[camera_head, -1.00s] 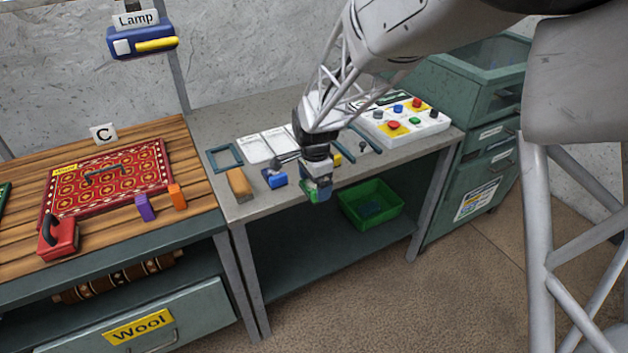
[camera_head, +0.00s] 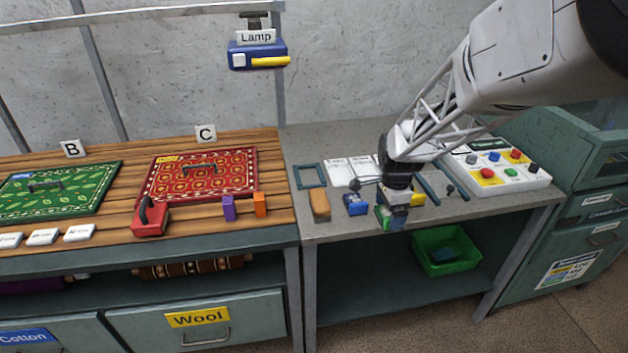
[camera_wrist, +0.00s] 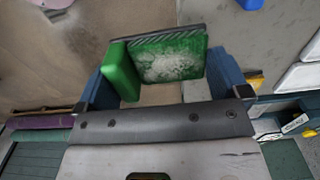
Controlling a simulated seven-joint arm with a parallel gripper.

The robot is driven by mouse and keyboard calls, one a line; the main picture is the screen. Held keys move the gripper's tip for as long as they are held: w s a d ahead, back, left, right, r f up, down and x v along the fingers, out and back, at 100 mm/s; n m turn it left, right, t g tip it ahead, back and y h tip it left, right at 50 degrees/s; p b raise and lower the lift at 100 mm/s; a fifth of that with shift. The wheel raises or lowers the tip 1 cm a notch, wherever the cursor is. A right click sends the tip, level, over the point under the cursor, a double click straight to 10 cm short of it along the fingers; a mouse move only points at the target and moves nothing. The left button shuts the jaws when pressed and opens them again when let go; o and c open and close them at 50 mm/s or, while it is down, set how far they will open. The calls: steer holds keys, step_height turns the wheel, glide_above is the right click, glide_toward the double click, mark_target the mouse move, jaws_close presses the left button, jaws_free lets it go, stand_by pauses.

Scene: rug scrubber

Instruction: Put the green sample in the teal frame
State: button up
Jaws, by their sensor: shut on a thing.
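The green sample (camera_wrist: 172,58) is a green piece with a pale speckled patch, between the blue fingers of my gripper (camera_wrist: 163,78) in the wrist view. In the head view my gripper (camera_head: 392,216) is shut on it at the front edge of the grey bench; a bit of green shows there.
A tan block (camera_head: 319,205) and a blue object (camera_head: 355,204) stand between my gripper and the teal frame. White cards (camera_head: 340,172) lie right of the frame. A button panel (camera_head: 497,172) is at right. A green bin (camera_head: 446,262) sits on the lower shelf.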

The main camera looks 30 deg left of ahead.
steer(key=w+a+r, duration=0.2)
steer(key=w+a, duration=0.2)
steer(key=a, duration=0.4)
steer(key=w+a+r, duration=0.1)
steer(key=w+a, duration=0.2)
steer(key=a, duration=0.6)
steer(key=r, duration=0.2)
glide_above(309, 178)
steer(key=shift+w+f, duration=0.1)
steer(key=shift+f, duration=3.15)
steer(key=shift+f, duration=0.1)
steer(key=shift+f, duration=1.75)
steer(key=shift+f, duration=0.15)
steer(key=o, duration=0.5)
steer(key=shift+o, duration=0.2)
